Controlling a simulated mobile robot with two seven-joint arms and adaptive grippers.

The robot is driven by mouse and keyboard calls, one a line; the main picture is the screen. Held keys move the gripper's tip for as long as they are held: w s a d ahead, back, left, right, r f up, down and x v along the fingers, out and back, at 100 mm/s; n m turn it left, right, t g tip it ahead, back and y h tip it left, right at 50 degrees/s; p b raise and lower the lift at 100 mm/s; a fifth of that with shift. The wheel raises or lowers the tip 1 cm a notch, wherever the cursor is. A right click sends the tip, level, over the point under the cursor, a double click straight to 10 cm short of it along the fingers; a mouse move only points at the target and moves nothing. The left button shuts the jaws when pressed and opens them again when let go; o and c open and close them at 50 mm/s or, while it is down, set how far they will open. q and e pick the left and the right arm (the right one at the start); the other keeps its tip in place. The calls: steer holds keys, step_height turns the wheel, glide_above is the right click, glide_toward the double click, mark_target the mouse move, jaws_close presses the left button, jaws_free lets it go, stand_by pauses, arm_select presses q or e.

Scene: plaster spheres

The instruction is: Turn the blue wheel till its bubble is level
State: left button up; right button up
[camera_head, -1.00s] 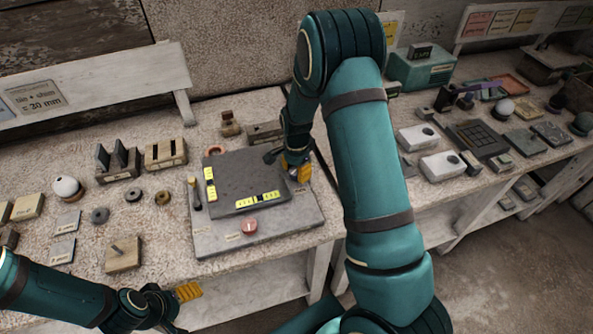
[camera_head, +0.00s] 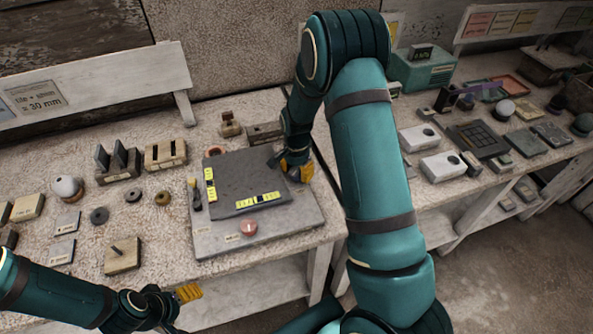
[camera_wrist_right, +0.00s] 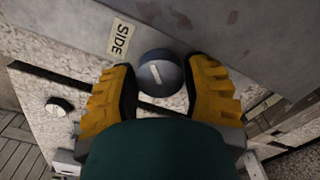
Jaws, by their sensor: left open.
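The blue wheel (camera_wrist_right: 160,72), a dark blue-grey round knob with a pale mark, lies between the fingers of my right gripper (camera_wrist_right: 163,88) in the right wrist view, by a "SIDE" label. Whether the fingers touch it is unclear. In the head view my right gripper (camera_head: 292,168) is at the right edge of the dark plate (camera_head: 240,178) and hides the wheel. Two yellow bubble vials lie on the plate, one at the left (camera_head: 210,184) and one at the front (camera_head: 257,200); their bubbles are too small to read. My left gripper (camera_head: 186,295) is open, empty, off the table's front.
A pinkish-red round knob (camera_head: 249,228) sits on the grey base (camera_head: 285,225) in front of the plate. Wooden blocks with slots (camera_head: 165,154) and loose discs (camera_head: 99,215) stand further left.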

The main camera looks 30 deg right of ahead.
mark_target(297, 170)
stand_by(0.4)
steer(key=m, duration=0.5)
steer(key=shift+m+p, duration=0.3)
steer(key=m, duration=0.3)
steer(key=shift+s, duration=0.1)
steer(key=m, duration=0.3)
steer(key=shift+m, duration=0.4)
step_height(297, 170, up, 14)
steer(key=shift+f+p, duration=0.1)
steer(key=shift+p, duration=0.85)
